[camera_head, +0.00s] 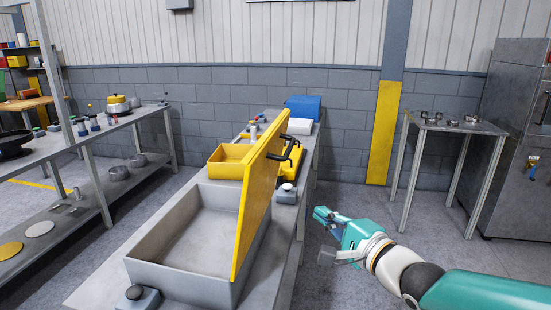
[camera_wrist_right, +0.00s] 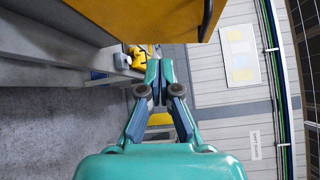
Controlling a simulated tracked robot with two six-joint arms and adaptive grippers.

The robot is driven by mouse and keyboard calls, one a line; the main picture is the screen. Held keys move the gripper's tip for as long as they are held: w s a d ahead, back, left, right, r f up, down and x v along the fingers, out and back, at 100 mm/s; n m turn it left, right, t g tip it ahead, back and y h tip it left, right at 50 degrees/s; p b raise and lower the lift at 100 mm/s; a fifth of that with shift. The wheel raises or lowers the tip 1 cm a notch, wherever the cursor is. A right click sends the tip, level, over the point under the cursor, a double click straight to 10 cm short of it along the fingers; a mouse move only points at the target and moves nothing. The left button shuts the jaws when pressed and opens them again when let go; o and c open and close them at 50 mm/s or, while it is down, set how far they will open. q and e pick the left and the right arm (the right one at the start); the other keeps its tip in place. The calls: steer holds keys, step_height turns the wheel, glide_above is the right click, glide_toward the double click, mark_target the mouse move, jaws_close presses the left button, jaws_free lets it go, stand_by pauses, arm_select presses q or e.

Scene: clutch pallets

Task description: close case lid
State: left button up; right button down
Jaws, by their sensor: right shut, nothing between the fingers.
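The grey case (camera_head: 190,230) stands open on the long grey bench, its inside empty where I can see. Its yellow lid (camera_head: 257,195) stands up nearly vertical along the case's right side. A black handle (camera_head: 287,148) shows at the lid's far upper end. My right gripper (camera_head: 322,214) is to the right of the lid, beyond the bench edge, apart from the lid and lower than its top. In the right wrist view the gripper's (camera_wrist_right: 159,84) fingers are together and empty, with the lid (camera_wrist_right: 145,15) across the top of the picture. My left gripper is not in view.
A yellow bin (camera_head: 230,160), a blue box (camera_head: 303,106) and small devices stand farther along the bench (camera_head: 302,205). A dark knobbed device (camera_head: 137,297) sits at the case's near corner. A side table (camera_head: 455,125) stands at right; the floor between is clear.

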steer(key=s+r+n+t+y, duration=0.15)
steer(key=s+r, duration=0.25)
steer(key=r, duration=0.5)
steer(key=p, duration=0.2)
glide_toward(266, 147)
steer(key=w+d, duration=0.1)
steer(key=w, duration=0.3)
steer(key=a, duration=0.2)
steer(key=w+a+r, duration=0.1)
steer(key=shift+m, duration=0.25)
steer(key=shift+w+a, duration=0.1)
steer(key=shift+a, duration=0.35)
steer(key=shift+a, duration=0.1)
